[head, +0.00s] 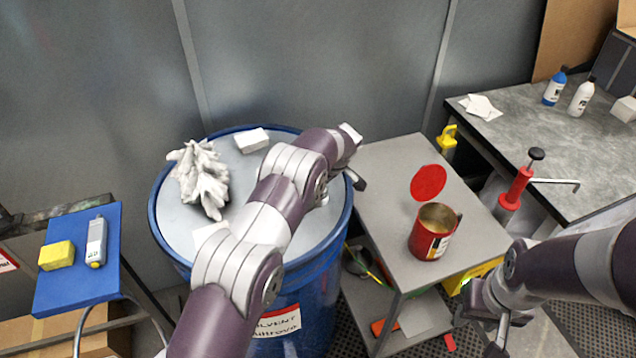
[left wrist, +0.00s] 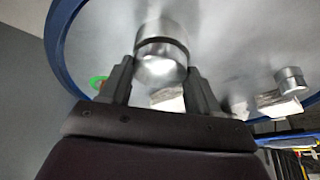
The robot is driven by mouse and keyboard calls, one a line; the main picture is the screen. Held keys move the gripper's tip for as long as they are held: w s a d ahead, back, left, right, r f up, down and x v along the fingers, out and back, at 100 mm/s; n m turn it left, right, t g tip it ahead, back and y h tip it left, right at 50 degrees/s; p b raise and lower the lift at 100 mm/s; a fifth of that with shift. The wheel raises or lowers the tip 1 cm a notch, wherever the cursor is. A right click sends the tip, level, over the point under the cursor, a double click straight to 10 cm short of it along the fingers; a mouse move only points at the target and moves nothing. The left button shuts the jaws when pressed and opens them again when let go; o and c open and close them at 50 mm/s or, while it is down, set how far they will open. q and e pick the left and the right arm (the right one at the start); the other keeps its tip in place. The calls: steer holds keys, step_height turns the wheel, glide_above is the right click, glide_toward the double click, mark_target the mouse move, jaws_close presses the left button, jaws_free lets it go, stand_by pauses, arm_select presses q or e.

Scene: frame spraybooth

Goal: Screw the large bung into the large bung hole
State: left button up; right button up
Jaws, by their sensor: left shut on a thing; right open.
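The blue drum (head: 163,235) stands in the middle of the head view with its grey lid up. My left arm reaches across the lid, and its gripper (head: 354,165) is near the drum's right rim, mostly turned away. In the left wrist view my left gripper (left wrist: 162,72) is shut on a silvery round metal bung (left wrist: 162,58) with a dark band, over the lid (left wrist: 225,35). I cannot tell whether the bung sits in the hole, which is hidden. A smaller metal cylinder (left wrist: 290,79) shows at the right. My right gripper (head: 493,330) is open and empty, low at the right.
Crumpled white rags (head: 202,180) and a white block (head: 252,140) lie on the lid. A grey cart (head: 375,165) right of the drum bears a red can (head: 432,235) and a red disc (head: 428,183). A blue board (head: 75,285) is at the left.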

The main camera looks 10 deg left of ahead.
arm_select(q)
steer(key=m+t, duration=0.1)
steer(key=m, duration=0.2)
steer(key=shift+r+m+h, duration=0.1)
steer(key=shift+m+h, duration=0.3)
steer(key=shift+s+a+r+m+t, duration=0.1)
steer(key=shift+m+t, duration=0.2)
steer(key=shift+m, duration=0.1)
steer(key=shift+a+r+m+h+p, duration=0.15)
steer(key=shift+m+h+p, duration=0.25)
steer(key=shift+m+p, duration=0.4)
steer(key=shift+m+t+h+p, duration=0.3)
steer(key=shift+m+t+p, duration=0.1)
steer(key=shift+m, duration=0.5)
steer(key=shift+f, duration=0.25)
